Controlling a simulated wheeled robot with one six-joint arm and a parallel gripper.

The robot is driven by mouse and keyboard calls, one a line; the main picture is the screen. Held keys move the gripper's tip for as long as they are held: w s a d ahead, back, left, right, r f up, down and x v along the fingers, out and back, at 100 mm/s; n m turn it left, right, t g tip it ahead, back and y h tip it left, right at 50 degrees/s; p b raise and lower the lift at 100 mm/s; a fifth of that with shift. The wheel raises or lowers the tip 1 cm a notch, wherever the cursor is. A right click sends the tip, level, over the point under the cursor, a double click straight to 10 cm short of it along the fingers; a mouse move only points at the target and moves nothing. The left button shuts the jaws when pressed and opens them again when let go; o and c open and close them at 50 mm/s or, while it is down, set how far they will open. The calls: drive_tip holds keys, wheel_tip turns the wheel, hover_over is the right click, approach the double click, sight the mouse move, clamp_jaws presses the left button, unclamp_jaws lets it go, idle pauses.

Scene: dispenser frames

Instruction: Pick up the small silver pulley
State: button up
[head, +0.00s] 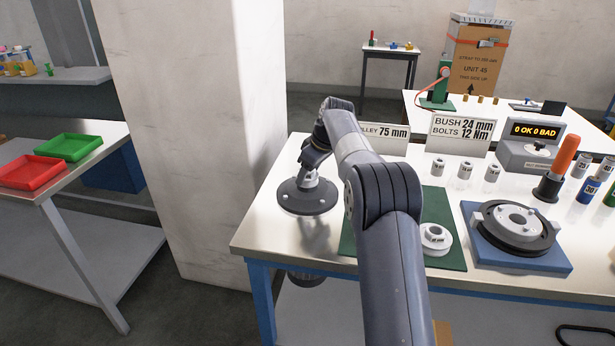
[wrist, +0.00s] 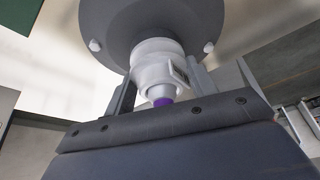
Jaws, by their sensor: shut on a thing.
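My gripper (head: 310,172) is shut on the pale silver hub (wrist: 157,72) of a wide dark grey disc (head: 305,200) with light bolts. In the wrist view the fingers stand on either side of the hub, which has a small label and a purple core, and the disc (wrist: 110,35) lies beyond them. The disc is at the left of the white table; whether it touches the table is hard to tell. A small silver pulley (head: 435,236) with a label sits on the green mat (head: 457,258), right of my arm, apart from my gripper.
A larger silver and black pulley (head: 513,225) lies on a blue base (head: 555,262) on the white table (head: 265,232). Several bushes (head: 465,169), signs (head: 462,130), an orange-handled tool (head: 565,155) and a display box (head: 535,145) stand behind. A pale pillar (head: 195,130) rises left of the table.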

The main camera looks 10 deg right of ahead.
drive_tip(key=shift+r, duration=0.15)
wheel_tip(320, 180, up, 19)
drive_tip(key=p, duration=0.8)
drive_tip(key=shift+p, duration=0.4)
wheel_tip(320, 180, up, 10)
drive_tip(key=p, duration=1.2)
idle(2.4)
